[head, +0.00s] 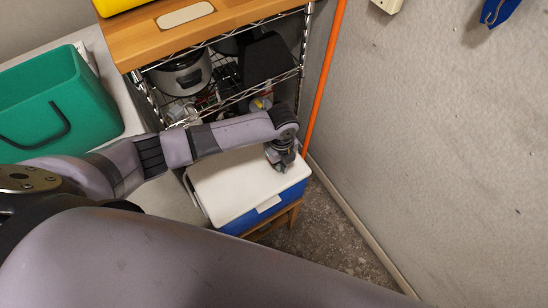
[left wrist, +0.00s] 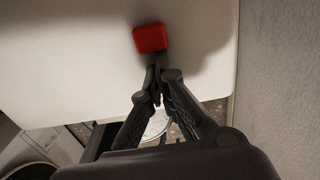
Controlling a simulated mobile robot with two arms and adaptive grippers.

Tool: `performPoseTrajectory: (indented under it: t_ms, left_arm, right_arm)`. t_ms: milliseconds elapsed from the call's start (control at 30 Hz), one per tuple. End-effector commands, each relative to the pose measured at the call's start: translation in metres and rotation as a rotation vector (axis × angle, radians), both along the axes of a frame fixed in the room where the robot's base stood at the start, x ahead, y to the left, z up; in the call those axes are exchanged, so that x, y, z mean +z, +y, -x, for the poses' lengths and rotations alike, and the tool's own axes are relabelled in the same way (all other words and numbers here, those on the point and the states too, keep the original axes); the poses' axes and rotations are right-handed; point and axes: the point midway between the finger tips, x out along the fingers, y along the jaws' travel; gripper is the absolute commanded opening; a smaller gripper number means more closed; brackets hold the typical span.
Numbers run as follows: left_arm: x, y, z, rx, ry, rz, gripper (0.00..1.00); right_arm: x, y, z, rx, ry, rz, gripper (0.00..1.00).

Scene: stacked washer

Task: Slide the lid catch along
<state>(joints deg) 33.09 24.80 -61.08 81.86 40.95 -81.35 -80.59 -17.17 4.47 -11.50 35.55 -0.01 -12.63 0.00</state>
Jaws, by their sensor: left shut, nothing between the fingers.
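A cooler with a white lid (head: 232,184) and a blue body (head: 288,198) stands below my left arm in the head view. In the left wrist view a small red catch (left wrist: 151,38) lies on the white lid. My left gripper (left wrist: 158,76) is shut and empty, its fingertips close beside the red catch; I cannot tell whether they touch it. In the head view the left gripper (head: 281,165) points down over the lid's right end, and the red catch is not visible there. My right gripper is not in view.
A wire shelf with a wooden top (head: 165,38) holds a rice cooker (head: 183,76) behind the cooler. A green bin (head: 60,105) stands at left. An orange pole (head: 322,85) and a grey wall (head: 450,130) are close at right. A pale tab (head: 268,204) is on the cooler's front.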

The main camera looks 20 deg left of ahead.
Motion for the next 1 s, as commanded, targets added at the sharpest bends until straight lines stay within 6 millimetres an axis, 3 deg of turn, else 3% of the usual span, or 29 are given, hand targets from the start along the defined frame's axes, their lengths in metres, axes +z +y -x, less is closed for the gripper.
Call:
performPoseTrajectory:
  t_ms: [1000]
  left_arm:
    - [0.0014, 0.0072, -0.0055, 0.000, -0.001, -0.001, 0.00]
  right_arm:
    - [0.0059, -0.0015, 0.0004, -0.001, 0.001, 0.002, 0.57]
